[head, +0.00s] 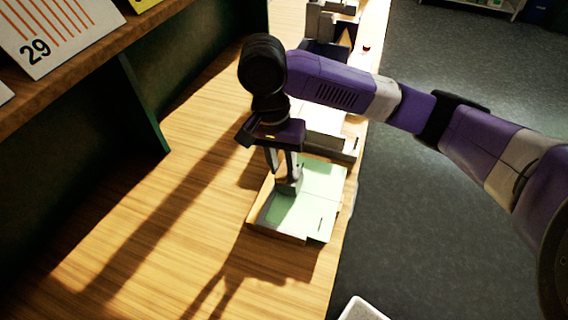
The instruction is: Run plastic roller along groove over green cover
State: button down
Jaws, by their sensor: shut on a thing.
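The green cover (318,182) lies open and flat on the wooden table, near its right edge. My gripper (287,180) points down over the left middle of the cover. It is shut on a small greyish piece, likely the plastic roller (289,187), whose lower end is at or just above the cover. I cannot tell whether it touches. The groove is hard to make out; the fingers and the roller hide part of the cover's middle. A short dark mark shows on the cover's lower right part.
A grey and white device (328,142) stands just behind the cover, with more equipment (328,25) farther back. A dark green shelf unit (145,105) borders the table at left. A white bin (361,309) is at the bottom edge. The table (160,235) left of the cover is clear.

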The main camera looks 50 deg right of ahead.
jog(key=shift+r, duration=0.1)
notch_tip(320, 180, up, 7)
jog(key=p, duration=0.8)
dwell(0.5)
